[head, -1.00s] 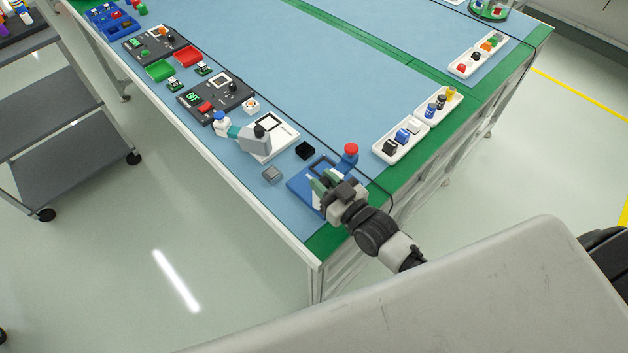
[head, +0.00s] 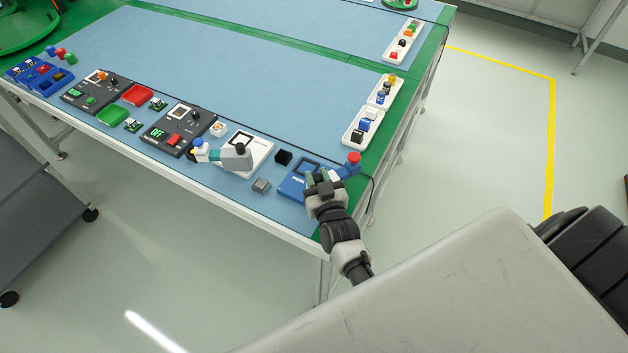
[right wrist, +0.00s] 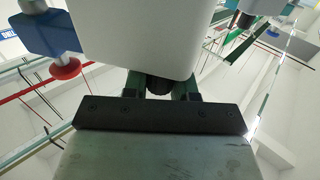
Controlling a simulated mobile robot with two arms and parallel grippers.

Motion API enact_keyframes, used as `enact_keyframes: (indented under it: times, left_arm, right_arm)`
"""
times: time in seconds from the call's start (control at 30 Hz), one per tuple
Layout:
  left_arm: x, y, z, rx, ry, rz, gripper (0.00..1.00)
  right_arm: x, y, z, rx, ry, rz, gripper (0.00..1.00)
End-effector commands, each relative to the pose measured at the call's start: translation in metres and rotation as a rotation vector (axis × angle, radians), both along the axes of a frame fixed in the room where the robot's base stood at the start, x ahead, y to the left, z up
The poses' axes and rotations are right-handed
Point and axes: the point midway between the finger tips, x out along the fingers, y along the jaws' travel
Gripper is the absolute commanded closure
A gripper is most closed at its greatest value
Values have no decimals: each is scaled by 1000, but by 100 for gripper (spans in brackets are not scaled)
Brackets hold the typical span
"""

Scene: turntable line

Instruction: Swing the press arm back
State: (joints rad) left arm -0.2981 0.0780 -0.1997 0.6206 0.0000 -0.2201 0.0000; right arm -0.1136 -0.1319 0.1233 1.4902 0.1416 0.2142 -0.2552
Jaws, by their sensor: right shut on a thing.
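A blue press (head: 291,188) with a dark square plate lies at the near right corner of the table in the head view. Its press arm (head: 348,169) is blue and white with a red knob (head: 354,158), and points off to the right of the base. My right gripper (head: 322,177) is shut on the press arm, by its white part, and hides some of it. In the right wrist view the white part (right wrist: 135,35) fills the top middle, with the blue end (right wrist: 50,30) and the red knob (right wrist: 64,69) at the left. My left gripper is not in view.
Another press (head: 258,150) with a white base and blue knob stands to the left. A black block (head: 283,157) and grey block (head: 261,186) lie between the presses. White trays (head: 353,136) with small parts line the right edge. The blue mat's middle is clear.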

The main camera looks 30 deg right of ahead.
Motion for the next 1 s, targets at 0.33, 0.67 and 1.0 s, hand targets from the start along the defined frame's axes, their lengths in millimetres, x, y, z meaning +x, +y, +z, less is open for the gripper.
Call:
enact_keyframes:
  times: [0.33,0.67,1.0]
  left_arm:
    - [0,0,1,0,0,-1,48]
    - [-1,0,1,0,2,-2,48]
    - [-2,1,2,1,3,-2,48]
  right_arm:
    - [2,-1,1,0,-2,-19,100]
    - [2,-2,1,0,-3,-19,55]
    - [0,-2,1,1,-2,-19,48]
